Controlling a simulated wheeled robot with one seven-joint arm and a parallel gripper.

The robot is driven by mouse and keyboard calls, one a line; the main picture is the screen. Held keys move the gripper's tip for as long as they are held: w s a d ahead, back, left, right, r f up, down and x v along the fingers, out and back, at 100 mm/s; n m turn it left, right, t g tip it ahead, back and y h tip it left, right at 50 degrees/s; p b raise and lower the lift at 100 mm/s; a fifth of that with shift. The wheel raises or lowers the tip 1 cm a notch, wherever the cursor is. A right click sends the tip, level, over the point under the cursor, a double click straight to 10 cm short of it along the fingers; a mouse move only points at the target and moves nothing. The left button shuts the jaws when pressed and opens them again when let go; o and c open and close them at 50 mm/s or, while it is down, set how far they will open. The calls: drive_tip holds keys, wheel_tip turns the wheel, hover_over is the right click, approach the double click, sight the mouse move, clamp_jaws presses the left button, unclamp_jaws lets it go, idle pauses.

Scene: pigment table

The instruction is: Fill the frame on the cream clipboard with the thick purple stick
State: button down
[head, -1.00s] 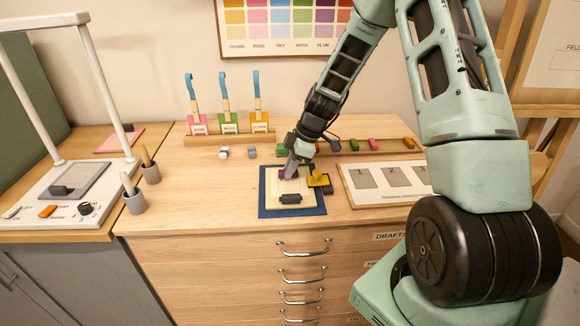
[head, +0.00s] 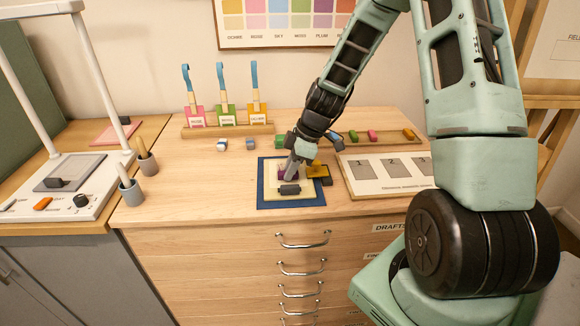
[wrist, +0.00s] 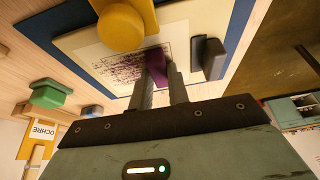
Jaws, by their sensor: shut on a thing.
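The cream clipboard (head: 306,187) lies on a blue mat (head: 264,201), with a dark clip (head: 290,190) at its near edge. My gripper (head: 290,173) is shut on the thick purple stick (head: 286,175), low over the clipboard. In the wrist view the purple stick (wrist: 157,66) sits between my fingertips (wrist: 160,80) and appears to meet the pale sheet. Patchy purple marks (wrist: 118,66) cover part of the sheet, with pale gaps. The fingers and stick hide part of the frame.
A yellow-knobbed piece (head: 318,170) stands right beside the clipboard; its knob (wrist: 122,28) looms close in the wrist view. A numbered board (head: 352,184) lies to the right. Coloured blocks and a tag rack (head: 228,130) stand behind.

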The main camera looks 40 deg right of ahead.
sight(283, 165)
drive_tip(key=shift+s+a, duration=0.5)
drive_tip(key=shift+s, duration=0.2)
drive_tip(key=shift+b, duration=0.4)
drive_tip(key=shift+w+d, duration=0.1)
drive_tip(key=shift+w+d+f, duration=0.1)
drive_tip(key=shift+w+d, duration=0.6)
drive_tip(key=shift+w, duration=0.3)
drive_tip(key=shift+w+d+r+p, duration=0.1)
drive_tip(key=shift+w+d+p, duration=0.1)
drive_tip(key=shift+w+d, duration=0.4)
drive_tip(key=shift+w+d+r+p, duration=0.1)
drive_tip(key=shift+w+d+p, duration=0.2)
drive_tip(key=shift+w, duration=0.5)
drive_tip(key=shift+w+d+p, duration=0.1)
drive_tip(key=shift+w+d, duration=0.4)
drive_tip(key=shift+w, duration=0.2)
wheel_tip(283, 165, up, 7)
drive_tip(key=p, duration=0.4)
drive_tip(key=shift+p, duration=0.35)
